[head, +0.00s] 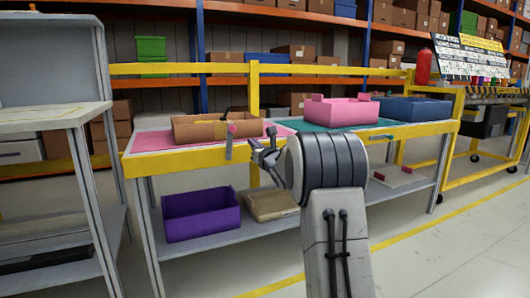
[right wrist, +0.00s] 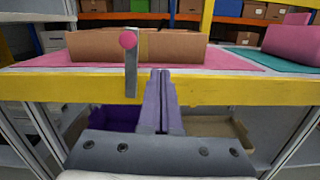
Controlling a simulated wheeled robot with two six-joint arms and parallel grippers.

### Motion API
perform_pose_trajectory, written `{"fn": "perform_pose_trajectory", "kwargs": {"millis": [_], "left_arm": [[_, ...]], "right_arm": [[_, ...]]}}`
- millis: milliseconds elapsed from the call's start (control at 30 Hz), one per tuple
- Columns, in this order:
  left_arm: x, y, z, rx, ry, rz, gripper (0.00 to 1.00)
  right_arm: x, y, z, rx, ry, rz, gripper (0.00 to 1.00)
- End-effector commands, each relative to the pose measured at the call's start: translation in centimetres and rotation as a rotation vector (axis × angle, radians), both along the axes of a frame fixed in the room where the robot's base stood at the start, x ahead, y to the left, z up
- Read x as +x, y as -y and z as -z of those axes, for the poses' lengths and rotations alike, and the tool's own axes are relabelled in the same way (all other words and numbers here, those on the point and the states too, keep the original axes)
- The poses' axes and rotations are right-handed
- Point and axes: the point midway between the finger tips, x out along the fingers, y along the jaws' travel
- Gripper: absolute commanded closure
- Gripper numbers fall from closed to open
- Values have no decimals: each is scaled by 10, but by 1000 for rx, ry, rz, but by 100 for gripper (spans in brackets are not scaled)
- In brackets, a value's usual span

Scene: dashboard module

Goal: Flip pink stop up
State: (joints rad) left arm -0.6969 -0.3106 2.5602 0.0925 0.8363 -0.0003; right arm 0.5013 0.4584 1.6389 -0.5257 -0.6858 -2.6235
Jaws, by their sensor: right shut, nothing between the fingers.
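The pink stop is a grey flat bar with a pink round knob (head: 232,128) at the front yellow rail of the table. The bar stands upright, with its knob at the top, in front of the cardboard box. In the right wrist view the pink stop (right wrist: 131,75) is left of the fingers. My right gripper (head: 266,146) is just right of the bar. Its fingers (right wrist: 161,75) are shut and empty, with a gap to the bar in the right wrist view. My left gripper is not in view.
An open cardboard box (head: 190,127) sits on a pink mat (head: 150,140). A pink bin (head: 340,111) and a blue bin (head: 415,109) stand on the right. A teal stop (head: 383,136) lies at the rail. A purple bin (head: 200,215) is on the lower shelf.

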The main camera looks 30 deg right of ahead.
Motion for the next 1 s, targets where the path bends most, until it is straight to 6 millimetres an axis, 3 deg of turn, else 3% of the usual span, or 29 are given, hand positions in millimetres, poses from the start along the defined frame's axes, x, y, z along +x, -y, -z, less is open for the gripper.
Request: {"fn": "perform_pose_trajectory", "kwargs": {"millis": [200, 400, 1000], "left_arm": [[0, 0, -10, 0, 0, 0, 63], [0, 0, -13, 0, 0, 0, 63], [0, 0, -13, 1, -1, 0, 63]], "right_arm": [[-40, -2, 3, 1, -5, 4, 100], [-58, -4, 5, 1, -6, 2, 100], [-61, -5, 7, 2, -7, 1, 100]]}}
